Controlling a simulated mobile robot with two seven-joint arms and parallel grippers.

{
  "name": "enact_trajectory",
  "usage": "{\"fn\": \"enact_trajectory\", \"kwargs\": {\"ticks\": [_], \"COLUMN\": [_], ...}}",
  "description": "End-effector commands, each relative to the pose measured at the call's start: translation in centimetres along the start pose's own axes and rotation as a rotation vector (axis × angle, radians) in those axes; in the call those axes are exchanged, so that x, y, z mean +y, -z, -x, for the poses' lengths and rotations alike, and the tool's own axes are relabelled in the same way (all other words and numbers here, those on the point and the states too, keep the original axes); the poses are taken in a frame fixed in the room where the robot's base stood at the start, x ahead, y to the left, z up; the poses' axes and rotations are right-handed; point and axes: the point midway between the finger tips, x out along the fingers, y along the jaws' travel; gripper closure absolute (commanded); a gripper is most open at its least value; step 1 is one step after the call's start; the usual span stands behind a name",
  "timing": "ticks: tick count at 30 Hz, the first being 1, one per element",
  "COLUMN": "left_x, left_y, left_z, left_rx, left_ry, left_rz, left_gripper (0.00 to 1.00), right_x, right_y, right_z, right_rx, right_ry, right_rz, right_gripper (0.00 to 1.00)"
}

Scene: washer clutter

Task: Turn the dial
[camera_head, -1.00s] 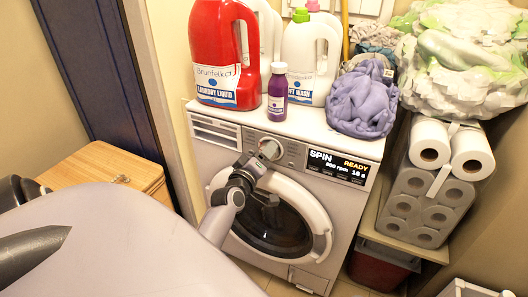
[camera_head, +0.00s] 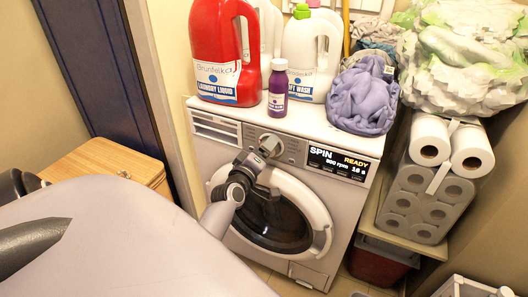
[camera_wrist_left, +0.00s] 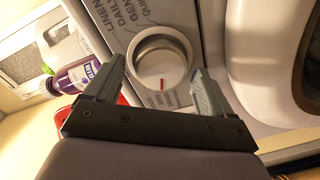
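The washer's round silver dial (camera_head: 271,145) is on the front panel, left of the lit display (camera_head: 338,163), which reads SPIN and READY. In the left wrist view the dial (camera_wrist_left: 160,62) fills the upper middle, with a red mark near its lower rim. My left gripper (camera_wrist_left: 158,72) is open, its two fingers on either side of the dial in that view with gaps between. Whether they reach around it in depth I cannot tell. In the head view my left gripper (camera_head: 255,160) is just below and left of the dial. My right gripper is not in view.
A red detergent jug (camera_head: 226,50), a small purple bottle (camera_head: 278,88), a white jug (camera_head: 307,55) and purple cloth (camera_head: 362,98) stand on the washer (camera_head: 210,150). The round door (camera_head: 272,222) is below the dial. Paper rolls (camera_head: 425,190) are at right.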

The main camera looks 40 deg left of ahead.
Motion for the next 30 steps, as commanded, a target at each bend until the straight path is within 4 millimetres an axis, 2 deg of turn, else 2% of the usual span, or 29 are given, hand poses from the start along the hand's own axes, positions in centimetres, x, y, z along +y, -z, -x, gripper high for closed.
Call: {"fn": "enact_trajectory", "kwargs": {"ticks": [8, 21, 30], "left_x": [0.0, 0.0, 0.0], "left_y": [0.0, -0.1, 0.0], "left_z": [0.8, 6.3, 7.2], "left_rx": [-0.001, -0.002, 0.000], "left_ry": [0.001, 0.001, 0.000], "left_rz": [0.000, 0.001, 0.001], "left_gripper": [0.16, 0.16, 0.16], "right_x": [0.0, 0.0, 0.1], "right_y": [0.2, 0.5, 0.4], "right_z": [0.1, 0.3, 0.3], "right_rx": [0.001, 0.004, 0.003], "right_ry": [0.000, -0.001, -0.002], "right_rz": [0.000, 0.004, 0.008], "right_gripper": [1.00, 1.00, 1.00]}}
